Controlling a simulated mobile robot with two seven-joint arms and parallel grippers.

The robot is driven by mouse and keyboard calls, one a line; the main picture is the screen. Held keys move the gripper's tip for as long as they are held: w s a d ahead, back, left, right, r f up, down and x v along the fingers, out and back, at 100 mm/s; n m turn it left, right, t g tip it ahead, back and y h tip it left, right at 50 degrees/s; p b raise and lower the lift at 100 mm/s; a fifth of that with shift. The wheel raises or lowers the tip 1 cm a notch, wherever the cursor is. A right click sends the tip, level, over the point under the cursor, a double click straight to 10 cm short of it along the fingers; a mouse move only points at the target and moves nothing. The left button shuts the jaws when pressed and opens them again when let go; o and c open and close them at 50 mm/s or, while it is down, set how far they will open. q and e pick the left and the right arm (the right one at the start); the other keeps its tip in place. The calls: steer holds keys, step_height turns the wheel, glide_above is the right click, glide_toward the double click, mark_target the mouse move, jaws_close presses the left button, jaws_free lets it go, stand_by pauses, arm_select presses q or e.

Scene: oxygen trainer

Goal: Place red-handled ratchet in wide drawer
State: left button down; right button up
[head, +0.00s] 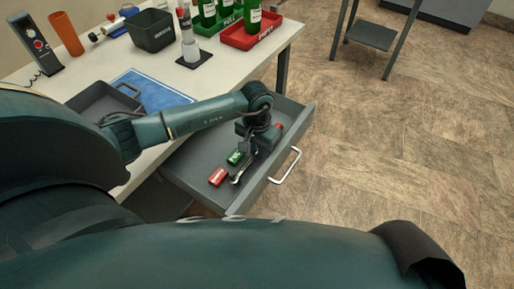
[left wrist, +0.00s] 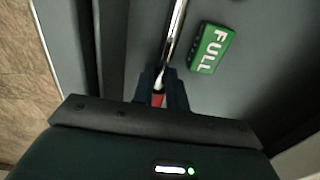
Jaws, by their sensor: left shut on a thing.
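The ratchet shows its silver head and shaft (head: 238,176) low in the open wide grey drawer (head: 190,173). My left gripper (head: 257,148) is inside the drawer and shut on the ratchet's handle. In the left wrist view a bit of red handle (left wrist: 158,100) shows between the fingers of my left gripper (left wrist: 161,88), and the silver shaft (left wrist: 176,30) runs away from them. The ratchet looks at or very near the drawer floor; I cannot tell whether it touches. The gripper hides most of the handle. My right gripper is not in view.
A green FULL tag (left wrist: 210,48) lies beside the shaft; a red tag (head: 218,177) lies nearby in the drawer. The drawer has a silver handle (head: 286,166). On the table are a blue mat (head: 150,92), a grey tray (head: 82,101), a black bin (head: 152,32) and bottles.

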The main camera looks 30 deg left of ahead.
arm_select(q)
steer(key=shift+f, duration=0.1)
steer(key=c, duration=1.4)
jaws_free()
step_height(320, 180, up, 12)
steer(key=shift+s, duration=0.1)
